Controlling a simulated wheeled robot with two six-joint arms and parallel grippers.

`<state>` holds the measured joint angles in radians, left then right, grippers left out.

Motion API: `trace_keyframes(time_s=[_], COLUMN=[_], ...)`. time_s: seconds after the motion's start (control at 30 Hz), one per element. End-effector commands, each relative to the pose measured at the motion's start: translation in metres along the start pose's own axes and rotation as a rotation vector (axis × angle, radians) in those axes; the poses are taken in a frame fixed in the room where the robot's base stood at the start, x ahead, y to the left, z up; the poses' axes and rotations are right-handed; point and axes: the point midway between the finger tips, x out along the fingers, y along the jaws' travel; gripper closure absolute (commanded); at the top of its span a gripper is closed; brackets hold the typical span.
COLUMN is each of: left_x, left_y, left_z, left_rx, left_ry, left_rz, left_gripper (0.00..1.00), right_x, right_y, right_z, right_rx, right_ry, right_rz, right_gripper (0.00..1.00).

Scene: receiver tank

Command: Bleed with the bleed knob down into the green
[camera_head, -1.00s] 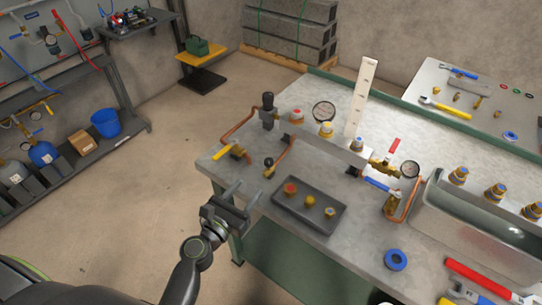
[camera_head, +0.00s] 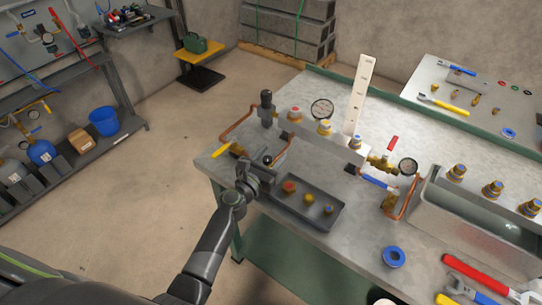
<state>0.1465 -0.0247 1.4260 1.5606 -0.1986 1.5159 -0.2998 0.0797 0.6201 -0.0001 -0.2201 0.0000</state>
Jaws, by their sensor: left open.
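A small black knob (camera_head: 267,160) stands on the left part of the workbench, beside a copper pipe; I take it to be the bleed knob. My left gripper (camera_head: 256,169) is open right at this knob, on its near left side. Whether the fingers touch it cannot be told. A round gauge (camera_head: 321,109) stands behind, and a second gauge (camera_head: 407,167) is at the right; their needles and any green band are too small to read. My right gripper is not in view.
A dark tray (camera_head: 322,224) with several capped fittings lies just right of the gripper. A yellow-handled valve (camera_head: 221,150) is to the left, and a black-topped valve (camera_head: 266,101) behind. A blue ring (camera_head: 393,257) and a metal trough (camera_head: 440,215) are at right.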

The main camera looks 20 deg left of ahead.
Motion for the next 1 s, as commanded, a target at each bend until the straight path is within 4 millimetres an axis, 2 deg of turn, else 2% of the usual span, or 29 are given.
trace_keyframes(time_s=[0.2, 0.53, 0.77, 1.0], left_x=[0.0001, -0.0001, -0.0001, 0.0001], left_y=[0.0002, 0.0002, 0.0001, -0.0012], left_z=[0.0002, 0.0003, 0.0, -0.0008], left_rx=[0.001, 0.001, 0.003, 0.007], left_ry=[0.0, 0.0, -0.001, -0.006], left_rz=[0.0, 0.0, -0.019, -0.13], left_gripper=[0.52, 0.95, 0.96, 0.96], right_x=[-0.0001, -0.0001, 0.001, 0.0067], right_y=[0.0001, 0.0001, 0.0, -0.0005], right_z=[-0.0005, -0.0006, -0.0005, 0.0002], right_rx=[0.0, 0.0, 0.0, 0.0], right_ry=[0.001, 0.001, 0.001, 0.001], right_rz=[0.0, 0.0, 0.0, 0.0], right_gripper=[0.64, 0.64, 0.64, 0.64])
